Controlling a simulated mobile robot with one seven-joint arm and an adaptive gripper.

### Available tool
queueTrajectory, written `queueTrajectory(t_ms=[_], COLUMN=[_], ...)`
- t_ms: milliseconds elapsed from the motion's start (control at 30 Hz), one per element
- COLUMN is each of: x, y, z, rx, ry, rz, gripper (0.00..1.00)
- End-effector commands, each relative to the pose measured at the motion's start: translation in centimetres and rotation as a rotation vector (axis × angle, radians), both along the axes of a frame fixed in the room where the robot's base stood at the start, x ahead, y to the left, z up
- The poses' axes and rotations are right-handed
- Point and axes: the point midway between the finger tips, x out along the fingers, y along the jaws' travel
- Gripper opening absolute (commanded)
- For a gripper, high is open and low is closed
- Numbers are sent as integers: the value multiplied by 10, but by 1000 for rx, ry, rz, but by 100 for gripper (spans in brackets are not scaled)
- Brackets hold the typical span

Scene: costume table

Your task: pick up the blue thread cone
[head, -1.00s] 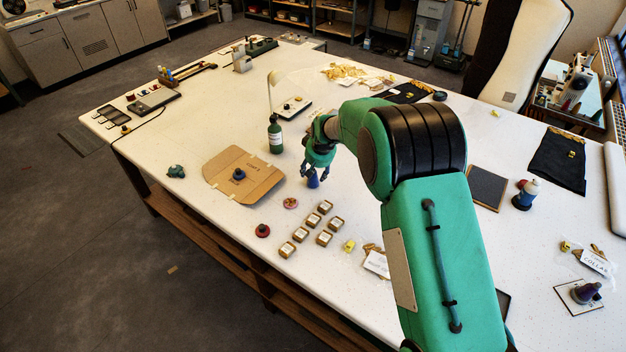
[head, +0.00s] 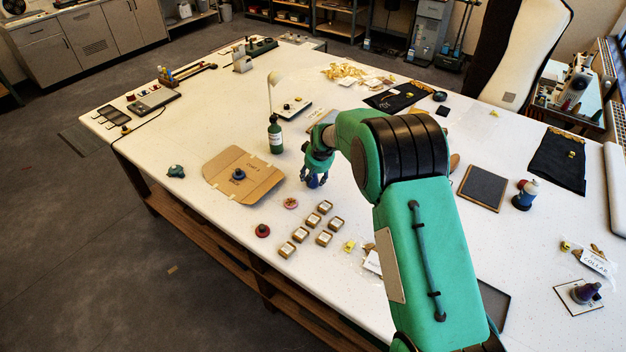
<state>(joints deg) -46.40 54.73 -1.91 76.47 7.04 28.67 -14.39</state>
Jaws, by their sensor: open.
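The blue thread cone (head: 313,182) stands on the white table, partly hidden by my gripper. My gripper (head: 314,182) points down over the cone, with its open fingers around the cone's upper part. I cannot tell whether the fingers touch it. My green arm reaches in from the lower right.
A green bottle (head: 275,136) stands behind and left of my gripper. A cardboard piece (head: 243,172) with a dark knob lies to the left. Several small labelled boxes (head: 324,207) lie in front. Table space (head: 200,130) at back left is clear.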

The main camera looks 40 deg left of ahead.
Motion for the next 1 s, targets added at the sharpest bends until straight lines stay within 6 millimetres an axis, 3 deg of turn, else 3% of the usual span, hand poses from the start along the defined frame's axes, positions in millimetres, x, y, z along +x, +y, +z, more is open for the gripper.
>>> queueTrajectory(t_ms=[200,767,1000], x=[3,3,3], y=[4,4,4], z=[-10,-11,-11], rx=[1,1,1], ry=[-1,-1,-1], rz=[0,0,0], gripper=[54,54,11])
